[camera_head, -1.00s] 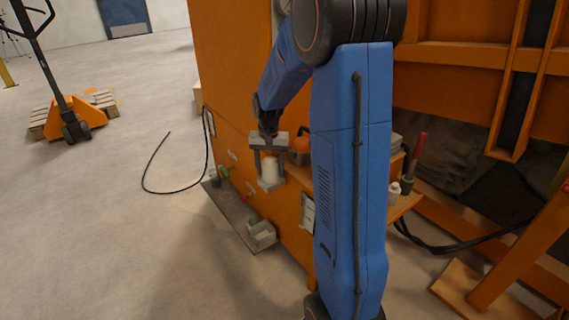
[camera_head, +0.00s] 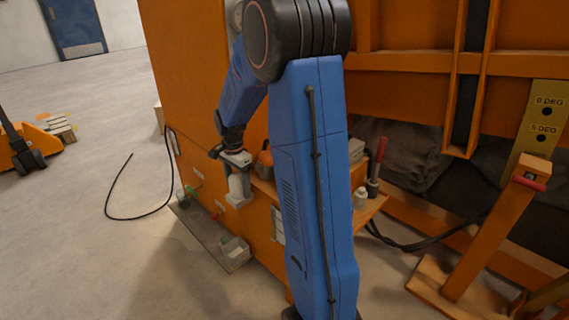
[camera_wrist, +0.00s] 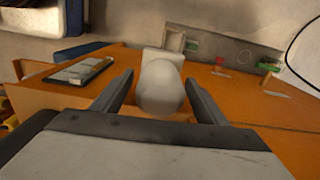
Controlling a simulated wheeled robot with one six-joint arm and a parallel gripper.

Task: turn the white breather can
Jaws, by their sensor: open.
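The white breather can (camera_wrist: 162,88) stands between the two dark fingers of my gripper (camera_wrist: 160,98) in the wrist view. Gaps show on both sides of it, so the fingers are open around it and apart from it. A pale block (camera_wrist: 163,56) shows just beyond the can. In the head view my gripper (camera_head: 238,182) is at the orange cabinet's side (camera_head: 190,90). There the can is mostly hidden by the gripper, and a pale bracket (camera_head: 239,200) shows below it.
An orange shelf with a white bottle (camera_head: 360,198) and a red-handled tool (camera_head: 377,165) lies right of my arm. A grey tray (camera_head: 215,240) with small fittings lies on the floor below. A black hose (camera_head: 135,216) curves over the floor. A pallet jack stands at the left.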

